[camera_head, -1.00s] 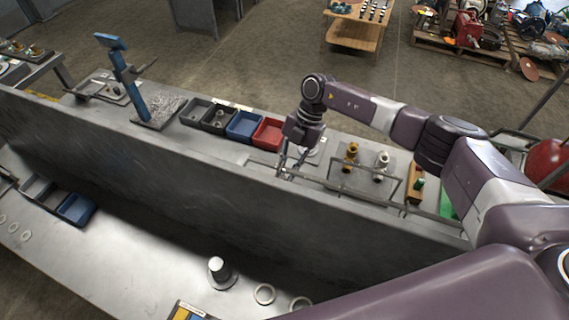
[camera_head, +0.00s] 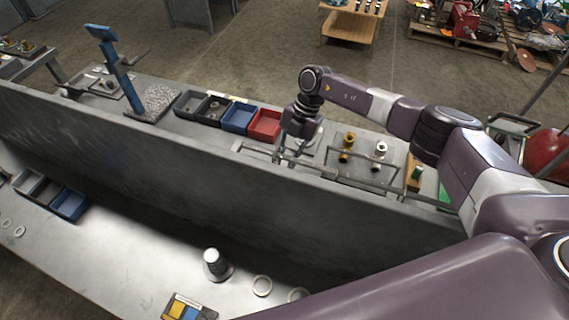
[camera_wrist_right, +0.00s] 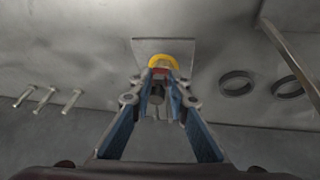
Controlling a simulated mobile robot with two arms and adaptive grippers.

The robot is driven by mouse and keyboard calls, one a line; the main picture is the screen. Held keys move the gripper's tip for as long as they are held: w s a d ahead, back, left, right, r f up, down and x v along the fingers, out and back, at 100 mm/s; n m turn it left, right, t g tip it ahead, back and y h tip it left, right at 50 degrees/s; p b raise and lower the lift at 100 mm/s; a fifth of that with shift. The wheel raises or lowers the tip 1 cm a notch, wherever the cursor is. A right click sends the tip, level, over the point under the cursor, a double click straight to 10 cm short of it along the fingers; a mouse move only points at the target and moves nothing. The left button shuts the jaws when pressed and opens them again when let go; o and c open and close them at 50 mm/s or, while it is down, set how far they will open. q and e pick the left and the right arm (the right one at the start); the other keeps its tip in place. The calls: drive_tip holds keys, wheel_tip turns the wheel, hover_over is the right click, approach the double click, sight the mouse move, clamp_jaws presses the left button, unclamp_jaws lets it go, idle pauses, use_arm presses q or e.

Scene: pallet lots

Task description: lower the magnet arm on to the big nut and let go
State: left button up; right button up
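My right gripper (camera_head: 278,157) reaches over the long grey partition to the back bench, pointing down. In the right wrist view the gripper's fingers (camera_wrist_right: 162,88) draw close together on a small red piece with a yellow curved band (camera_wrist_right: 164,60) around it. Whether this piece belongs to the magnet arm I cannot tell. Beyond the fingertips lies a pale square plate (camera_wrist_right: 143,48) on the bench. No big nut can be made out; the fingers hide part of the plate. My left gripper is not in view.
Grey, blue (camera_head: 238,117) and red (camera_head: 265,125) bins stand left of the gripper, beyond them a blue post (camera_head: 121,68). Thin metal rails run beside the gripper. Brass (camera_head: 347,143) and pale (camera_head: 379,150) fittings stand to its right. The partition (camera_head: 180,165) divides the benches.

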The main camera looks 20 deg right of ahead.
drive_tip(key=o, duration=0.5)
drive_tip(key=shift+s+a+f, duration=0.2)
drive_tip(key=shift+s+f, duration=0.05)
drive_tip(key=shift+f, duration=0.35)
drive_tip(key=shift+c, duration=0.2)
drive_tip(key=shift+w+a, duration=0.1)
drive_tip(key=shift+w, duration=0.1)
drive_tip(key=shift+r, duration=0.25)
drive_tip(key=v, duration=1.2)
